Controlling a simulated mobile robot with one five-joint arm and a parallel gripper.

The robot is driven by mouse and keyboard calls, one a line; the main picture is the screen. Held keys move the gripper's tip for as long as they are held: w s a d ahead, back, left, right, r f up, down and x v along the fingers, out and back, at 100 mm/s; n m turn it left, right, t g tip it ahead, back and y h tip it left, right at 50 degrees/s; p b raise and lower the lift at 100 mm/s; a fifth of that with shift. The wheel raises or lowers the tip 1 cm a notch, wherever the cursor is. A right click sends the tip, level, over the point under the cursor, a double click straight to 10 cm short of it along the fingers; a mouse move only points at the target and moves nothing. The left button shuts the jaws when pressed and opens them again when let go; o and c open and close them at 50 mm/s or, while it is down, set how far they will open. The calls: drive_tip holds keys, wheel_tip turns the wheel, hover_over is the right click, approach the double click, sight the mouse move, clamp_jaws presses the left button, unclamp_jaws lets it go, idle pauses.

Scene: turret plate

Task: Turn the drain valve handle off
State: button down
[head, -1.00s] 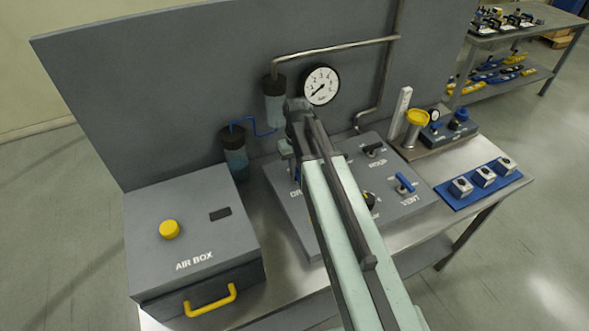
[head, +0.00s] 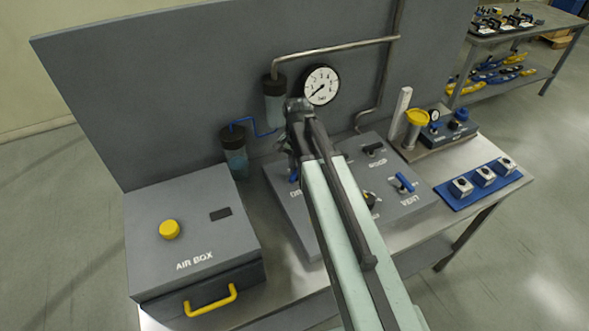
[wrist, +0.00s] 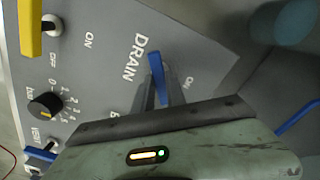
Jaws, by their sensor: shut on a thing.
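The blue drain valve handle (wrist: 157,78) stands beside the white DRAIN lettering on the grey panel in the wrist view. My gripper (wrist: 157,92) has its dark fingers on either side of the handle and is shut on it. The handle's tip shows beyond the fingers; its base is hidden. An ON label lies to its right, and the label on its left is partly covered by my gripper. In the head view, my gripper (head: 290,164) is over the panel's left part, and a bit of the blue handle (head: 293,178) shows below it.
The same panel (head: 408,207) carries a blue VENT handle (head: 404,182), a black handle (head: 374,149) and a round knob (wrist: 45,105). A yellow handle (wrist: 30,28) shows in the wrist view. The air box (head: 185,215) stands left; filter bowls (head: 235,158) and a gauge (head: 321,85) are behind.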

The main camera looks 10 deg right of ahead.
drive_tip(key=m, duration=0.3)
drive_tip(key=shift+s+m, duration=0.1)
drive_tip(key=shift+m, duration=2.1)
drive_tip(key=c, duration=1.4)
unclamp_jaws()
drive_tip(key=shift+o, duration=0.2)
wheel_tip(320, 180, up, 8)
drive_tip(key=p, duration=0.8)
drive_tip(key=shift+f, duration=0.1)
